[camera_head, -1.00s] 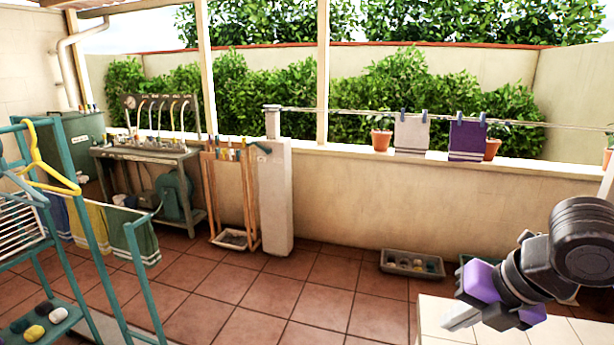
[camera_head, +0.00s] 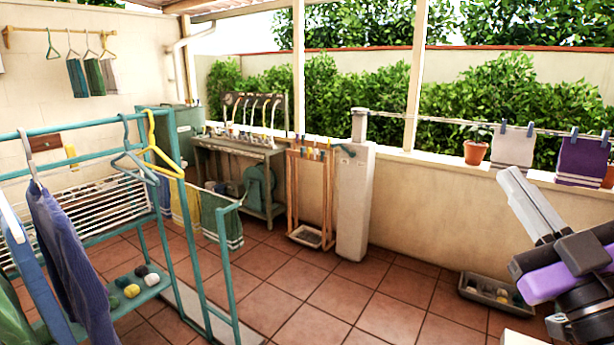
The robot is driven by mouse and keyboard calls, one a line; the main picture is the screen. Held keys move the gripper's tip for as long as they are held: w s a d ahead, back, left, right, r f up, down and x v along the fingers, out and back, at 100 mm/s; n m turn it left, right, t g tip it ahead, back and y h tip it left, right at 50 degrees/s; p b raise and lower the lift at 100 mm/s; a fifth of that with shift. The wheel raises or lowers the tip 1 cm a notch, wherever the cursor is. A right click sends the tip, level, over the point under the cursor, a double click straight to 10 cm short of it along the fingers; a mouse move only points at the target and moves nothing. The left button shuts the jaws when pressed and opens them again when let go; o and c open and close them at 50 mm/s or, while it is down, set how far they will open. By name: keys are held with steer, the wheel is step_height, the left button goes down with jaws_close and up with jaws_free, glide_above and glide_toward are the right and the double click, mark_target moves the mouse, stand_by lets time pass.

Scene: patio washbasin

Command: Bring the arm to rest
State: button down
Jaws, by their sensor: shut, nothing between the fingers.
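My gripper (camera_head: 510,180) is at the right side of the view, with its two pale grey fingers side by side, pointing up and to the left. The fingers are shut and nothing is held between them. The gripper's dark and purple body is partly cut off by the right edge. It appears in front of the wall and below the clothesline, touching nothing that I can see.
A teal drying rack (camera_head: 172,230) with hangers and clothes fills the left. A workbench (camera_head: 240,145), a wooden stand (camera_head: 290,195) and a white pillar (camera_head: 353,205) line the wall. A grey tray (camera_head: 470,293) lies at right. The middle tiled floor (camera_head: 330,300) is clear.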

steer(key=s+f+m+g+h, duration=0.1)
steer(key=s+f+m+h, duration=0.6)
steer(key=f, duration=0.3)
steer(key=s+f+m+g+h, duration=0.2)
steer(key=s+f+m+h, duration=0.3)
steer(key=f+m, duration=0.4)
steer(key=s+a+f+n+g+y, duration=0.3)
steer(key=s+f, duration=0.6)
steer(key=s, duration=0.3)
steer(key=s+a+f+n+g+y, duration=0.2)
steer(key=s+a+f+n+y, duration=0.1)
steer(key=s+f, duration=0.6)
steer(key=s+n+y, duration=0.1)
steer(key=s+n, duration=0.1)
steer(key=shift+s+a+g+y, duration=0.3)
steer(key=shift+s+g+y, duration=0.05)
steer(key=shift+g+y, duration=0.05)
